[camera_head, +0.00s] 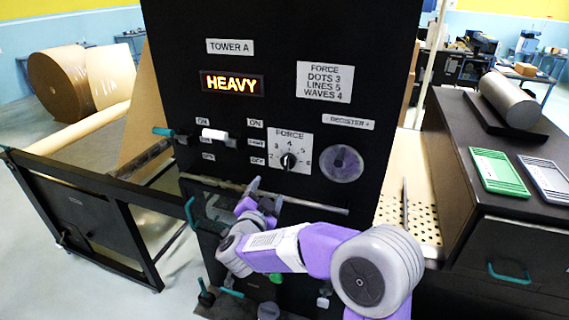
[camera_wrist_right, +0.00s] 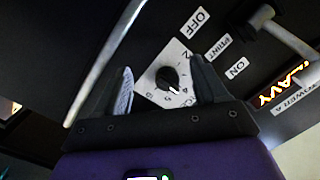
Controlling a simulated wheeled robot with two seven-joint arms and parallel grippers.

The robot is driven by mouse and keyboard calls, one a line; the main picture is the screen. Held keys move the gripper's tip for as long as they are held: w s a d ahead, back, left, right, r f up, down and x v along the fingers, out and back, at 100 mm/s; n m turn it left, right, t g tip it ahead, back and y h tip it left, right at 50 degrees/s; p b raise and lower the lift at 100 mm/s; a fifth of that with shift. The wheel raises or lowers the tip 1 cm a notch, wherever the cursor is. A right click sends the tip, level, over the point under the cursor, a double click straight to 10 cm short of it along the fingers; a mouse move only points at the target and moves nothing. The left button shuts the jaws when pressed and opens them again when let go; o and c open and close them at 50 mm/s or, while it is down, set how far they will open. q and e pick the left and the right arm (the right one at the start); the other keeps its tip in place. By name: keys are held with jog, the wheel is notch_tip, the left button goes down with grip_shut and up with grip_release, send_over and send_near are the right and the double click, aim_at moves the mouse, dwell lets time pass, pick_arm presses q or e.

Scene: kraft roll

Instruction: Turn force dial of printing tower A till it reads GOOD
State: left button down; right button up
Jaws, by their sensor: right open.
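Printing tower A (camera_head: 290,60) is a tall black panel with a TOWER A label. Its lit display (camera_head: 232,83) reads HEAVY. The force dial (camera_head: 288,161) is a black knob on a white numbered plate (camera_head: 303,145). In the wrist view, the dial's (camera_wrist_right: 167,78) white pointer mark seems to be near 4 or 5. My right gripper (camera_head: 266,194) is below the dial in the head view. In the wrist view my right gripper (camera_wrist_right: 162,66) is open and empty, with its fingers apart on either side of the dial's image. My left gripper is out of view.
A label (camera_head: 325,82) reads DOTS 3, LINES 5, WAVES 4. A horizontal metal bar (camera_head: 320,207) crosses below. A dark cabinet (camera_head: 450,130) stands right.

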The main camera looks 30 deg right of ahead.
aim_at(285, 168)
jog(key=d+r, duration=0.1)
jog(key=d, duration=0.1)
jog(key=w+d+r+m+h, duration=0.1)
jog(key=d+r, duration=0.1)
jog(key=w+d+r+m+g, duration=0.1)
jog(key=d, duration=0.1)
jog(key=shift+w+d+r+h+p, duration=0.1)
jog(key=shift+d+r+h+p, duration=0.1)
jog(key=shift+h+p, duration=0.2)
jog(key=shift+w+d+f, duration=0.1)
jog(key=shift+w+d, duration=0.3)
jog(key=shift+d, duration=0.05)
jog(key=c, duration=1.1)
jog(key=shift+o, duration=0.2)
jog(key=n+p, duration=0.5)
jog(key=shift+p, duration=0.35)
jog(key=shift+s+d+n+p, duration=0.1)
jog(key=shift+s+n+p, duration=0.05)
jog(key=shift+n+p, duration=1.55)
jog(key=shift+f, duration=0.1)
